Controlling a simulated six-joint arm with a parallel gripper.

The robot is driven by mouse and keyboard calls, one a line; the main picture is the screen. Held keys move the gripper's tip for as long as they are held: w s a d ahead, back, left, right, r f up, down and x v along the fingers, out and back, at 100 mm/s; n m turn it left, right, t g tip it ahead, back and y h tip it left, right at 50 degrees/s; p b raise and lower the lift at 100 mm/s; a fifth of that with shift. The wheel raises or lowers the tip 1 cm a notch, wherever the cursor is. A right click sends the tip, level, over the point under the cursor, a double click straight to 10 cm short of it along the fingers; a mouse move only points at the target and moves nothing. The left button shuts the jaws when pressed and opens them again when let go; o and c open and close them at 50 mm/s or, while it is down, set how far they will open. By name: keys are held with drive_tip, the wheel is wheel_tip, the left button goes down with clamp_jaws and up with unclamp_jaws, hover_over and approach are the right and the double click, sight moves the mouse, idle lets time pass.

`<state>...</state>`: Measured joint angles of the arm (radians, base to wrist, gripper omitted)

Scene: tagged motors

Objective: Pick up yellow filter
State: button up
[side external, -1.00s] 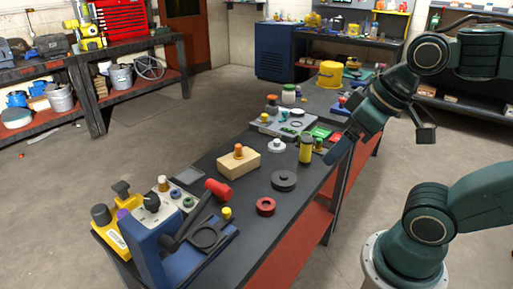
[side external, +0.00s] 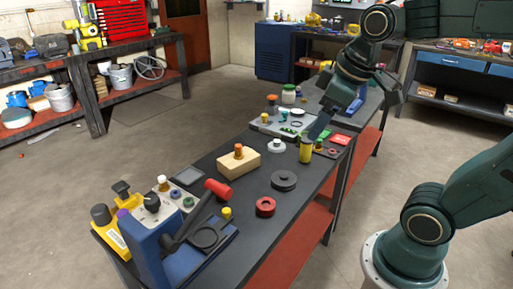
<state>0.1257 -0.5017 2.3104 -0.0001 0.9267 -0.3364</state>
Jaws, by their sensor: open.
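The yellow filter (side external: 305,152), a small upright yellow cylinder with a dark top, stands on the dark workbench (side external: 322,178) near its right edge. My gripper (side external: 356,114) is open and empty, above and to the right of the filter. One long blue-grey finger points down and its tip overlaps the filter's upper right in the picture; I cannot tell whether they touch. The other finger is farther right. The filter is not between the fingers.
A dark round disc (side external: 284,180) and a red ring (side external: 265,207) lie in front of the filter. A wooden block (side external: 238,166) is to its left. A grey tray (side external: 265,129) with small parts and a red box (side external: 341,139) are close behind.

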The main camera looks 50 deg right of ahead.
drive_tip(key=w+d+n+g, duration=0.1)
drive_tip(key=w+d+n, duration=0.2)
drive_tip(key=w+d, duration=0.4)
drive_tip(key=n+g, duration=0.4)
drive_tip(key=n, duration=0.4)
hover_over(306, 150)
drive_tip(key=d, duration=0.1)
drive_tip(key=shift+y, duration=0.3)
drive_tip(key=f, duration=1.1)
drive_tip(key=w+f, duration=0.1)
drive_tip(key=f, duration=0.4)
drive_tip(key=shift+d+f, duration=0.2)
drive_tip(key=shift+f, duration=0.1)
drive_tip(key=shift+s+d+f+n, duration=0.1)
drive_tip(key=shift+d+f+n, duration=0.15)
drive_tip(key=shift+d+n, duration=0.05)
drive_tip(key=shift+f, duration=0.1)
drive_tip(key=shift+f, duration=4.2)
